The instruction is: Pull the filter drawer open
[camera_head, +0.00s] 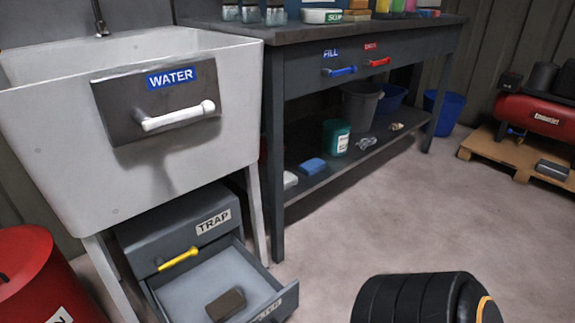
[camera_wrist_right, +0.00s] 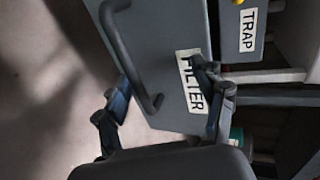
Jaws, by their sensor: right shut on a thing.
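The filter drawer (camera_head: 190,292) is pulled out from the grey cabinet under the sink in the head view, its inside showing. A dark brown block (camera_head: 225,304) lies in it. The drawer front, labelled FILTER, fills the middle of the right wrist view (camera_wrist_right: 168,45). Its dark bar handle (camera_wrist_right: 134,62) runs across that front. My right gripper (camera_wrist_right: 160,104) is at the handle's lower end, its fingers on either side, shut on the handle; the exact contact is hard to see. My left gripper is in neither view.
The TRAP drawer with a yellow handle (camera_head: 178,258) sits shut just above. The sink (camera_head: 50,150) bears a WATER panel with a white handle (camera_head: 178,117). A red drum (camera_head: 35,275) stands at left, a workbench (camera_head: 290,105) behind.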

